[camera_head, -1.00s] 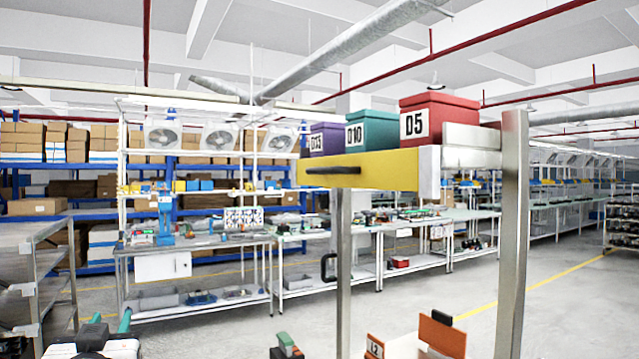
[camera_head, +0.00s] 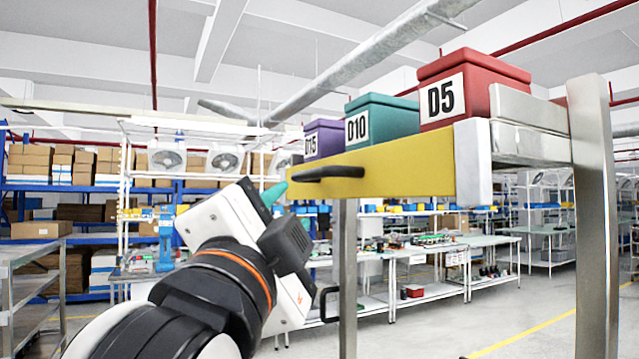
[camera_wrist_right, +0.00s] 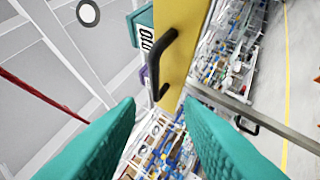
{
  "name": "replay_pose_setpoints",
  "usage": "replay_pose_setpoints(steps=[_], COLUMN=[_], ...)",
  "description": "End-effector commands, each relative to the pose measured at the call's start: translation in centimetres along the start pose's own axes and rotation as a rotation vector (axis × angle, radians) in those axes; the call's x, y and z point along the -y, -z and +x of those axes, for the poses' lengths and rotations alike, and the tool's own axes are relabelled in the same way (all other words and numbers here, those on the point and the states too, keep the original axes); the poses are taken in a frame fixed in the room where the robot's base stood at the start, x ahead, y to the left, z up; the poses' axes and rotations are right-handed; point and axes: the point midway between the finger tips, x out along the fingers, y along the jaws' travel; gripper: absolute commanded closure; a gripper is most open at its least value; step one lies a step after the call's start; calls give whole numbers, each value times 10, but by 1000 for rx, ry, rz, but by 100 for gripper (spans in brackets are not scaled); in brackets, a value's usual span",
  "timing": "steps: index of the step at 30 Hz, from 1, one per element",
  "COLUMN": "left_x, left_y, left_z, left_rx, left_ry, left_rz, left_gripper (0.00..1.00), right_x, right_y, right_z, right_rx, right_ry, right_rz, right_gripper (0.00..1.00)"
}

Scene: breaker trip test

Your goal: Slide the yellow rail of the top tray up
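The yellow rail (camera_head: 400,168) forms the front of the top tray, with a black bar handle (camera_head: 327,173) on it. The rail (camera_wrist_right: 186,38) and its handle (camera_wrist_right: 158,62) also show in the right wrist view. Contact with the handle is not visible. My left gripper is out of view.
The tray carries a red D5 box (camera_head: 470,88), a teal D10 box (camera_head: 381,118) and a purple D15 box (camera_head: 323,139). Metal posts (camera_head: 597,220) support the rack. Another black handle (camera_head: 329,304) shows lower down. Workbenches and shelves stand farther back.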

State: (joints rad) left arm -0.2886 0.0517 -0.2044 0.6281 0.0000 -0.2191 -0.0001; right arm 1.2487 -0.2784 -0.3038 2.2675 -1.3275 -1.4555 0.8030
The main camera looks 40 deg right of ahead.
Motion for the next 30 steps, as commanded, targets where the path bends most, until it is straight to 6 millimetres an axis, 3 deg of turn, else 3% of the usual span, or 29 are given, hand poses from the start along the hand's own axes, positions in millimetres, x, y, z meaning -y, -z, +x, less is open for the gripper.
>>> replay_pose_setpoints(steps=[5, 10, 18, 24, 30], left_x=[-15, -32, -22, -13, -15], left_y=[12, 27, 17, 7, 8], left_z=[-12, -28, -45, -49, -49], left_rx=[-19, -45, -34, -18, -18], left_ry=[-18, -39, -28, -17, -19], left_rz=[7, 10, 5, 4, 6], left_gripper=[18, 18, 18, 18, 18], right_x=[-2, -3, -2, 0, 0], right_y=[-2, -3, -2, 0, 0], right_z=[20, 54, 102, 118, 120], right_rx=[4, 6, 3, 1, 0], right_ry=[3, 4, 3, 2, 1], right_rz=[-1, -4, -4, -2, -1], right_gripper=[66, 66, 66, 66, 66])
